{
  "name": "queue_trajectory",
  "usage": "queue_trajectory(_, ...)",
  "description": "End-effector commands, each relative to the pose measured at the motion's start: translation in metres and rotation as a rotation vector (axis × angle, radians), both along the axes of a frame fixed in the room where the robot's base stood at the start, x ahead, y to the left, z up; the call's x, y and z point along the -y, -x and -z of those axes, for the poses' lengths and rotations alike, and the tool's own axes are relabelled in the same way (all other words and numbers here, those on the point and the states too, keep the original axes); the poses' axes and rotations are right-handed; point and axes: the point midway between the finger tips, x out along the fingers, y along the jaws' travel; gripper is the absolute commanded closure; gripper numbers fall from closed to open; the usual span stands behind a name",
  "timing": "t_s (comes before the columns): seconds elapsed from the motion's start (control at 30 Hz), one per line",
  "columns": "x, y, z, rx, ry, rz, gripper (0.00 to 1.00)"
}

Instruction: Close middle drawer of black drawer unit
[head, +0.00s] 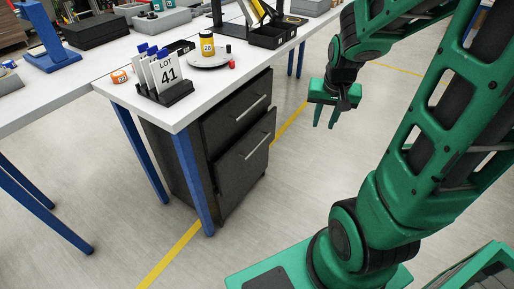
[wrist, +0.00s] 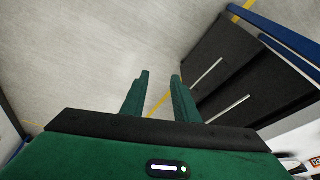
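The black drawer unit (head: 178,160) stands under the white worktable. Two drawer fronts with light bar handles show: an upper front (head: 228,118) and, below it, a second front (head: 240,165) that appears to stand out a little from the unit. Whether a further drawer lies beneath it I cannot tell. My gripper (head: 325,124) hangs to the right of the unit, apart from it, with its fingers pointing down, spread and empty. In the wrist view my gripper (wrist: 158,78) is open, and the drawer unit (wrist: 240,75) with two handles is at the right.
The white table (head: 115,90) has blue legs (head: 193,180) close to the unit. On it are a card holder (head: 165,92), a yellow jar (head: 207,45) on a round plate, and black bins (head: 268,38). The floor (head: 285,175) between unit and arm is clear, with a yellow line.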

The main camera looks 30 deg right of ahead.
Motion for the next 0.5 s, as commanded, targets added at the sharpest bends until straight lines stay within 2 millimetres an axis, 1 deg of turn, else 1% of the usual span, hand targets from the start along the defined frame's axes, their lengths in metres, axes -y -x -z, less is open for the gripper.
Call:
queue_trajectory(0.17, 0.003, -0.034, 0.017, 0.060, 0.014, 0.013, 0.72)
queue_trajectory(0.27, 0.004, -0.061, 0.031, 0.108, 0.018, 0.022, 0.72)
queue_trajectory(0.5, -0.001, -0.139, 0.078, 0.276, 0.006, 0.058, 0.72)
